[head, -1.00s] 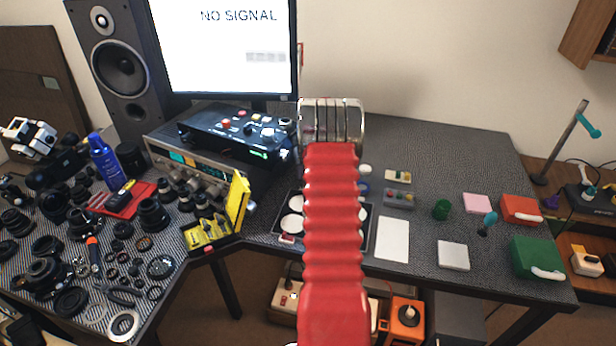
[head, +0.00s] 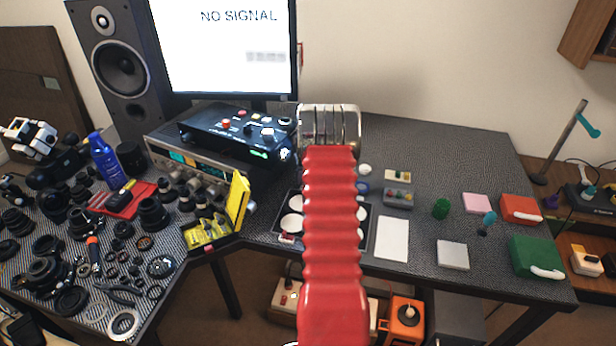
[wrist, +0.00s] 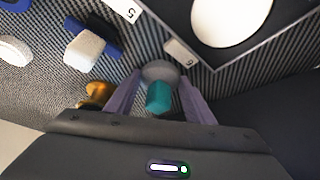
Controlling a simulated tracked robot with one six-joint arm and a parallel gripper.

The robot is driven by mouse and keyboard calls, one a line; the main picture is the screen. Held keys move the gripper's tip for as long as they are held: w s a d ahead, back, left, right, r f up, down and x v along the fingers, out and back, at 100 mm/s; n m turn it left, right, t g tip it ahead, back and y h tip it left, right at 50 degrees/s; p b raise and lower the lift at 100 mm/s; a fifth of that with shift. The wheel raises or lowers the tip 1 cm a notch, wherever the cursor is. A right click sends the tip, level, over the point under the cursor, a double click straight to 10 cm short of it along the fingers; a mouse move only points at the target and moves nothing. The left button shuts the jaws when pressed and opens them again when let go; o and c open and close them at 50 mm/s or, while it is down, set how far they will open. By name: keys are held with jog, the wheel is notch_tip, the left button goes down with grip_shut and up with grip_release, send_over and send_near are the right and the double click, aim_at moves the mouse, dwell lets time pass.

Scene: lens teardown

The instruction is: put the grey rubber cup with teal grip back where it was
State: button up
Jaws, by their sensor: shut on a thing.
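The grey rubber cup (wrist: 158,70) with its teal grip (wrist: 159,97) is between the two purple fingers of my gripper (wrist: 160,84) in the wrist view. The fingers are closed on it from both sides. The cup points away from the gripper body, close to a small numbered tag (wrist: 181,52) at the corner of a dark tray (wrist: 222,68). I cannot tell whether the cup touches the surface beneath. In the head view my red arm hides the gripper and the cup.
The tray holds a white disc (wrist: 230,18). A white block with blue (wrist: 85,50) and a brass piece (wrist: 97,92) lie to the left. In the head view, a white pad (head: 392,239), a grey block (head: 453,255) and a green case (head: 536,257) lie on the right of the table.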

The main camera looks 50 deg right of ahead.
jog(key=o, duration=1.2)
jog(key=shift+s+a+f, duration=0.1)
jog(key=shift+s+f, duration=0.05)
jog(key=shift+f, duration=0.5)
jog(key=shift+o, duration=0.4)
jog(key=shift+a+r, duration=0.1)
jog(key=shift+r, duration=0.7)
jog(key=v, duration=1.1)
jog(key=shift+r, duration=0.4)
